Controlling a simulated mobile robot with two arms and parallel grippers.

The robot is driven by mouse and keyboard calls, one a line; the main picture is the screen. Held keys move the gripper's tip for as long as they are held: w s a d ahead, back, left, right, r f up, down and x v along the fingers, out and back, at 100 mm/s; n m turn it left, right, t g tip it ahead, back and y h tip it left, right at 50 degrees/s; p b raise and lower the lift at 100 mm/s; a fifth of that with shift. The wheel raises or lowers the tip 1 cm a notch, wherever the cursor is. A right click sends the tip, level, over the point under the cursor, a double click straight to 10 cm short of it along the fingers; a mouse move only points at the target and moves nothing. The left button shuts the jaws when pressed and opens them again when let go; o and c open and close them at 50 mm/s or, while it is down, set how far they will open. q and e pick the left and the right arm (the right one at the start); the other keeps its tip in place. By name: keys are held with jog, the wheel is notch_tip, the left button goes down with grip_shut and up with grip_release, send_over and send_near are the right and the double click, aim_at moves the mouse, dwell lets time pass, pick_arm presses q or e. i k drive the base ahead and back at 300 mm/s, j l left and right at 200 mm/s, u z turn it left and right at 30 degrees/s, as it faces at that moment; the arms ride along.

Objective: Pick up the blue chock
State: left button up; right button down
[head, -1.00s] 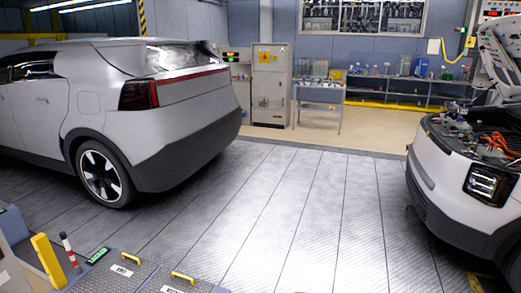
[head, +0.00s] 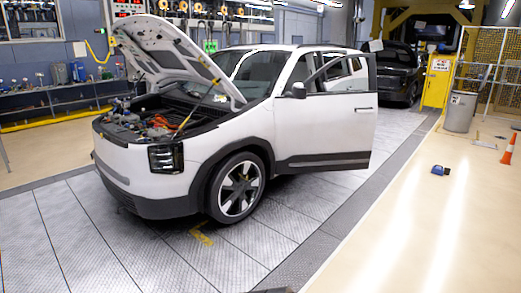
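A small blue object (head: 440,170), which looks like the blue chock, lies on the beige floor at the right. It is small in the view and its exact shape is hard to tell. Nothing touches it and it stands well apart from the car. Neither of my grippers shows in the head view.
A white car (head: 230,115) with raised hood and open front door stands on grey floor plates. An orange cone (head: 508,150), a grey bin (head: 460,112) and a yellow cabinet (head: 437,82) are at the right. The beige floor (head: 400,235) in front is clear.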

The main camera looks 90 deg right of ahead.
aim_at(435, 170)
jog(key=z, duration=4.15)
jog(key=i+z, duration=0.2)
jog(key=i, duration=7.65)
jog(key=i+u, duration=0.1)
jog(key=i, duration=0.6)
jog(key=i+l+u, duration=0.1)
jog(key=i, duration=0.6)
jog(key=i+l+u, duration=0.1)
jog(key=i, duration=0.65)
